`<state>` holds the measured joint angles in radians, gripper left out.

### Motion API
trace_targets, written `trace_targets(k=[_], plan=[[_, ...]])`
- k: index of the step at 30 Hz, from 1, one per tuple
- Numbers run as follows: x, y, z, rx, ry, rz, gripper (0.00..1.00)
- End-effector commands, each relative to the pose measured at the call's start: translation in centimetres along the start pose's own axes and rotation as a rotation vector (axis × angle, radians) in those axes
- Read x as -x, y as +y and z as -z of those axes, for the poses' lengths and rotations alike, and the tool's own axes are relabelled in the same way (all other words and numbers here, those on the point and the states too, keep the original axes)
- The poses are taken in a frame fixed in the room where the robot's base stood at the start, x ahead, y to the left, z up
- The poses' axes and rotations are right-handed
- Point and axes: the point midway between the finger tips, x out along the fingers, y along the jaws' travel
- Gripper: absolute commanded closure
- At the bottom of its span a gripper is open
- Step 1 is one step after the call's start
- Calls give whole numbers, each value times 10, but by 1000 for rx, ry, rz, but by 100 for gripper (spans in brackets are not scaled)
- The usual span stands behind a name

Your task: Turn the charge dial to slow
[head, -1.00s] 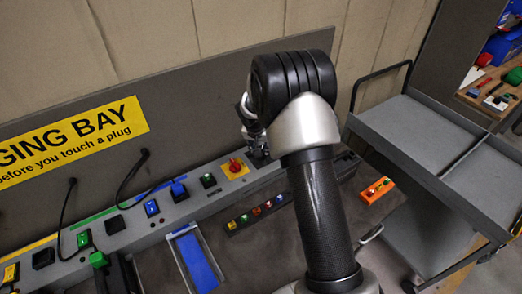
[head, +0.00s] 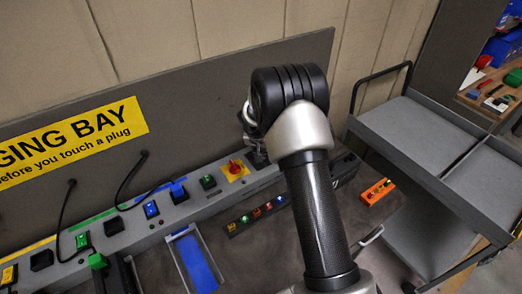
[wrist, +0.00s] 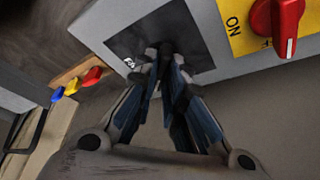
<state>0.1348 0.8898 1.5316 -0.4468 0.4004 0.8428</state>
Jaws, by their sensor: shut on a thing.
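In the wrist view my gripper (wrist: 165,60) points at a dark square plate (wrist: 195,32) on the grey console. Its fingertips are closed together over the plate, shut on the charge dial, which they hide almost fully. Part of a white label, with an F readable, shows just left of the fingertips. The dial's pointer and setting cannot be read. In the head view my gripper (head: 254,148) is mostly hidden behind my own wrist, at the right part of the console (head: 150,230).
A red ON switch on a yellow plate (wrist: 285,18) sits close beside the gripper; it also shows in the head view (head: 236,168). Plugs and cables line the console's left. A grey cart (head: 420,135) and an orange block (head: 377,192) are at right.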

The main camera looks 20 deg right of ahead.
Motion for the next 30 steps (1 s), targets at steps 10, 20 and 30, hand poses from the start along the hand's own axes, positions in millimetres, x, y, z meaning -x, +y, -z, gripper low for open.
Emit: trace_targets(k=[10, 20, 30], plan=[[0, 0, 0, 0, 0, 0, 100], [2, 1, 1, 70, -2, 28, 100], [4, 3, 2, 255, -2, 107, 100]])
